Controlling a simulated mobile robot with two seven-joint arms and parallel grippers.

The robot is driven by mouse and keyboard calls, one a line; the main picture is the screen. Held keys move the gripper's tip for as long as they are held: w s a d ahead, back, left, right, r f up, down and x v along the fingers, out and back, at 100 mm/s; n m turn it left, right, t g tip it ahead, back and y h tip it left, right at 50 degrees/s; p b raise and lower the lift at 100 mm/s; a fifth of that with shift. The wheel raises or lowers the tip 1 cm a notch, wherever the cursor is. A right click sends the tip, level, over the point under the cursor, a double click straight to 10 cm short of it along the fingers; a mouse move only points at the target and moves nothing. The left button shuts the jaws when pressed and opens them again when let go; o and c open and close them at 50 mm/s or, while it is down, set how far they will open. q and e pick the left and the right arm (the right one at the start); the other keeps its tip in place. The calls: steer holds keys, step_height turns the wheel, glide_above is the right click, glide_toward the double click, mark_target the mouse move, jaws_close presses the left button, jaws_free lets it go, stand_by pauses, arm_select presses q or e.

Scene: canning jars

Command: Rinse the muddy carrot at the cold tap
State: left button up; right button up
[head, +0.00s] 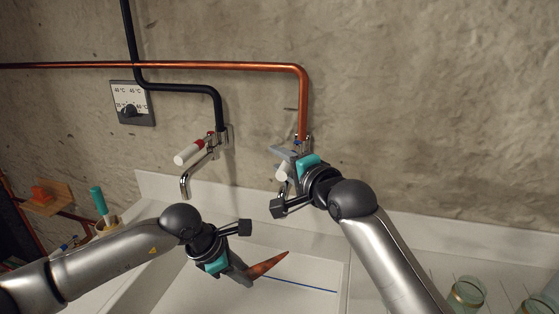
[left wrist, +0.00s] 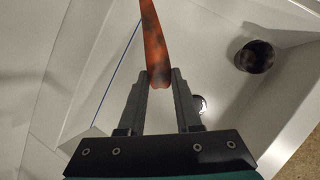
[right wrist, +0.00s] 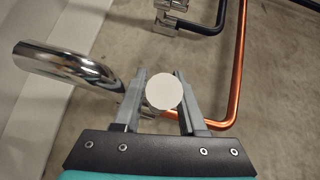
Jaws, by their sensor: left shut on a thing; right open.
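The carrot (head: 268,264) is orange with dark muddy patches, most clearly in the left wrist view (left wrist: 155,42). My left gripper (left wrist: 160,78) is shut on its thick end, and the tip points away over the white sink (head: 190,297). The cold tap, under the copper pipe at the right, is mostly hidden by my right gripper in the head view. Its chrome spout (right wrist: 65,65) shows in the right wrist view. My right gripper (right wrist: 157,76) is open, its fingers on either side of the tap's white round handle end (right wrist: 165,92). No water stream is visible.
Another tap with a white, red-marked handle (head: 188,153) is on the wall at the left, below a black pipe and a dial (head: 131,104). A copper pipe (head: 220,66) runs along the wall. Glass jars (head: 466,294) stand at the lower right.

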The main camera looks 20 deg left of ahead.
steer(key=shift+w+a, duration=0.15)
jaws_close()
stand_by(0.4)
stand_by(1.1)
